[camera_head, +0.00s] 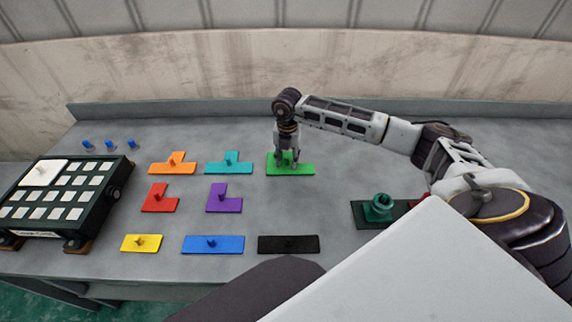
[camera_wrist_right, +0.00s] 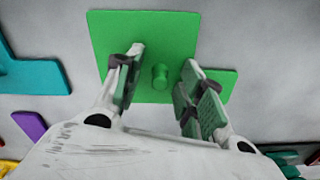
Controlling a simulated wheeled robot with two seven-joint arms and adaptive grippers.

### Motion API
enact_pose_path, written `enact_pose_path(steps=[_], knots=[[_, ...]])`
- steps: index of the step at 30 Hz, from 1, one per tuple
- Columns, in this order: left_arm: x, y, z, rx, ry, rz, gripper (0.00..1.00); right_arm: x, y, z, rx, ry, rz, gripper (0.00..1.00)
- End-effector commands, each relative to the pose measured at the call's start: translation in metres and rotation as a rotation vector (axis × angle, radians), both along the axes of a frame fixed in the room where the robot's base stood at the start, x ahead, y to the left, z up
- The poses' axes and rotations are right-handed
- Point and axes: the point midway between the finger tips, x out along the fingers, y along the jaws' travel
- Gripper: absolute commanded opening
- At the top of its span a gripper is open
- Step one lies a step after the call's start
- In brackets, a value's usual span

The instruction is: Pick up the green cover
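The green cover (camera_head: 302,171) lies flat on the grey table, at the right end of the back row of coloured covers. In the right wrist view the green cover (camera_wrist_right: 146,36) shows a short round peg standing near its middle. My right gripper (camera_head: 287,160) points down over the cover. In the right wrist view its two fingers (camera_wrist_right: 160,80) are open, one on each side of the peg, with gaps visible between them and the peg. My left gripper is not in view.
Orange (camera_head: 174,163) and teal (camera_head: 229,163) covers lie left of the green one. Red, purple, yellow, blue and black covers lie nearer the front. A dark box with pale squares (camera_head: 70,196) stands at left. A dark green part (camera_head: 379,209) sits at right.

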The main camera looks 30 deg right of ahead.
Motion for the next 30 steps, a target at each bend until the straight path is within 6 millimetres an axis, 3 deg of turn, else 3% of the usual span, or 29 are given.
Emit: enact_pose_path(steps=[6,15,30], knots=[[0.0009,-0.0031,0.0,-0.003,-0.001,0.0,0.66,0.0,0.0001,0.0003,0.0,0.0,0.0,0.38],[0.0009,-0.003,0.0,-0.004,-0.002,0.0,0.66,0.0001,0.0001,0.0004,0.0,0.0,0.0,0.0],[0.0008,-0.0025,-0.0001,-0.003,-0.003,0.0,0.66,0.0006,0.0002,0.0052,0.001,-0.002,0.0,0.0]])
